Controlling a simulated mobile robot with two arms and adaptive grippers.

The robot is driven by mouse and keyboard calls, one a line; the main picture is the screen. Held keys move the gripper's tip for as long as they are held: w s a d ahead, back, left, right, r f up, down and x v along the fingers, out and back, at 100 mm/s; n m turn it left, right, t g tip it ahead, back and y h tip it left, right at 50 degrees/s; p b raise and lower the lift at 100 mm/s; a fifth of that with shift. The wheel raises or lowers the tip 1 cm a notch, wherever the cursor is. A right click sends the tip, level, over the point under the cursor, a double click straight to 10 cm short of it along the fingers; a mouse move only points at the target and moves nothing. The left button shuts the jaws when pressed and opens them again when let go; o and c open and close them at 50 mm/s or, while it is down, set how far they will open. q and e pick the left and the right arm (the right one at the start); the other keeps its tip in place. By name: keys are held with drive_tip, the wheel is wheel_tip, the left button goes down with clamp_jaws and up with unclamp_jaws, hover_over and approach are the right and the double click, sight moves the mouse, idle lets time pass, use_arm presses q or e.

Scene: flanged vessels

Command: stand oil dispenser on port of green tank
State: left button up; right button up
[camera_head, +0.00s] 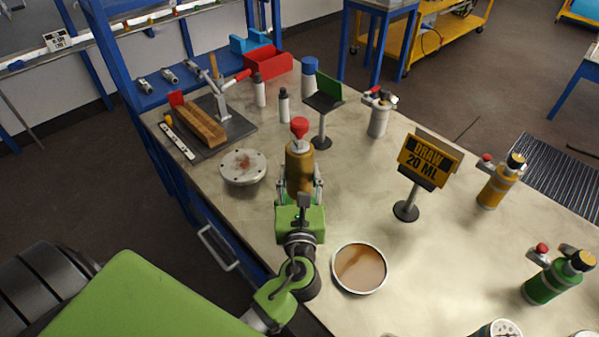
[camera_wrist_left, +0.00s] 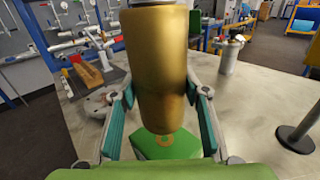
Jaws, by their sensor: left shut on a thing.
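The oil dispenser (camera_head: 299,170) is a brass-coloured cylinder with a grey collar and a red top. My left gripper (camera_head: 300,195) is shut on it and holds it upright at the near left part of the bench. In the left wrist view the brass body (camera_wrist_left: 157,65) fills the middle between the teal-padded fingers (camera_wrist_left: 160,120); its top is cut off. The green tank (camera_head: 550,280) stands at the far right of the bench, with a black cap and a side branch with a red knob. It is well apart from the dispenser. My right gripper is not in view.
A yellow tank (camera_head: 494,187), a silver tank (camera_head: 379,117), a round flange (camera_head: 243,167) and a dish of brown liquid (camera_head: 360,268) are also here.

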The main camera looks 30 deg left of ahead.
use_arm(q)
drive_tip(key=shift+f+b, duration=0.9)
drive_tip(key=shift+f, duration=0.55)
drive_tip(key=shift+f+b, duration=0.3)
drive_tip(key=shift+f, duration=0.3)
drive_tip(key=shift+f, duration=0.25)
drive_tip(key=o, duration=2.6)
drive_tip(key=shift+f, duration=0.1)
